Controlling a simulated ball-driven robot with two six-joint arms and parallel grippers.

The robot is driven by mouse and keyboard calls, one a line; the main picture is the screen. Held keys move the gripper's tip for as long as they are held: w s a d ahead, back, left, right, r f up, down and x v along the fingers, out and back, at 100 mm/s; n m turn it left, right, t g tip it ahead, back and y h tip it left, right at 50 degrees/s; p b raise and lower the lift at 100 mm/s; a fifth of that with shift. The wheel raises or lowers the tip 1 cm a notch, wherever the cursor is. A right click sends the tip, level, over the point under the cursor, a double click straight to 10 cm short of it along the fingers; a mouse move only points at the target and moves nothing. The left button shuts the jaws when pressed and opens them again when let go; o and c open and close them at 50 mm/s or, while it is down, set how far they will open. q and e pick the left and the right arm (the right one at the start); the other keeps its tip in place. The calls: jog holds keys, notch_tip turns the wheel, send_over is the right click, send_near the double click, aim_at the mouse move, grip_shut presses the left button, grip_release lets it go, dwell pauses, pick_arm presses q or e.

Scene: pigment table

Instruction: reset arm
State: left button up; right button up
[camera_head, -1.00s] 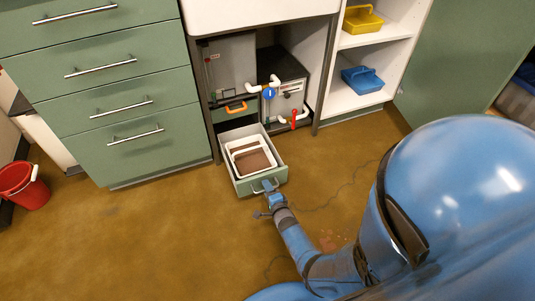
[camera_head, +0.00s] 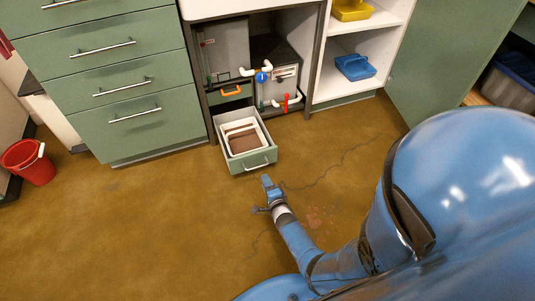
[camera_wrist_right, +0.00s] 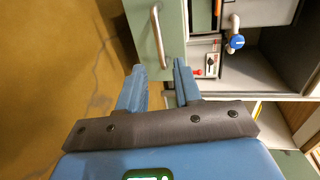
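My right gripper (camera_head: 266,180) is low over the floor, just in front of the open drawer (camera_head: 250,160) under the sink cabinet. In the right wrist view my right gripper (camera_wrist_right: 158,67) has its two blue fingers apart with nothing between them. The drawer's silver handle (camera_wrist_right: 158,36) is beyond the fingertips and apart from them. In the head view the handle (camera_head: 257,165) also shows a gap from the gripper. My left gripper is not in view.
The pulled-out drawer holds a white tray (camera_head: 226,128) with brown contents. Green drawers (camera_head: 130,125) stand to the left. A red bucket (camera_head: 28,165) is at far left. Blue (camera_head: 355,67) and yellow (camera_head: 352,10) caddies sit on right shelves.

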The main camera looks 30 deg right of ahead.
dwell(0.7)
notch_tip(320, 180, up, 13)
jog(key=s+a+n+t+p, duration=0.1)
jog(key=s+a+n+t, duration=0.1)
jog(key=n, duration=0.9)
jog(key=s+a+r+n+y+p, duration=0.25)
jog(key=s+a+r+n, duration=0.25)
jog(key=s+r, duration=0.7)
jog(key=s+a+r+n+y+p, duration=0.1)
jog(key=s+a+r+n+p, duration=0.4)
jog(key=s+r, duration=0.7)
notch_tip(320, 180, up, 38)
jog(key=a+p, duration=0.1)
jog(key=p, duration=3.6)
jog(key=shift+s+f+t, duration=0.25)
jog(key=shift+t, duration=0.05)
